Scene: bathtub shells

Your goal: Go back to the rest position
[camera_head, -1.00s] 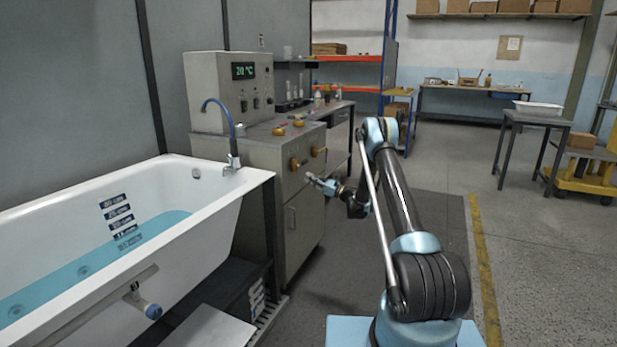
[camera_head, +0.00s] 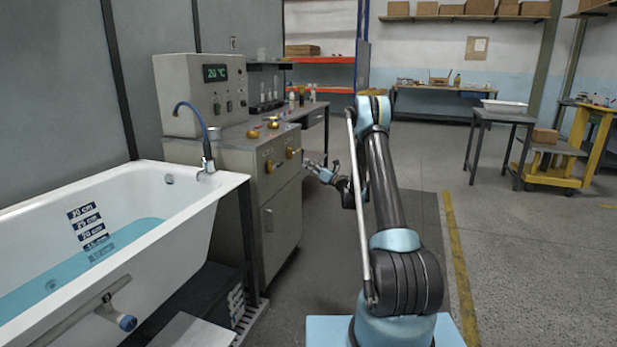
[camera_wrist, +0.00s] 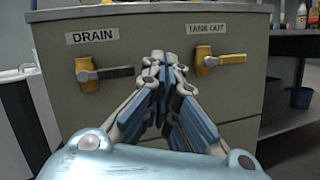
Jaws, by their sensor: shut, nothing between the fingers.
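My gripper (camera_head: 314,168) is in front of the grey control cabinet (camera_head: 283,222), to the right of its valve face. In the wrist view my gripper (camera_wrist: 163,62) has its fingers together and holds nothing. The wrist view shows the cabinet front with a DRAIN valve handle (camera_wrist: 104,74) on the left and a TANK OUT valve handle (camera_wrist: 220,61) on the right. Both handles lie about level. The fingertips appear between the two handles, and I see no contact with either.
A white bathtub (camera_head: 212,190) holding blue water (camera_head: 70,270) stands at the left. A display unit (camera_head: 213,73) sits on the cabinet. A small table (camera_head: 500,117) and a yellow cart (camera_head: 567,180) stand at the right. The floor (camera_head: 500,260) between them is open.

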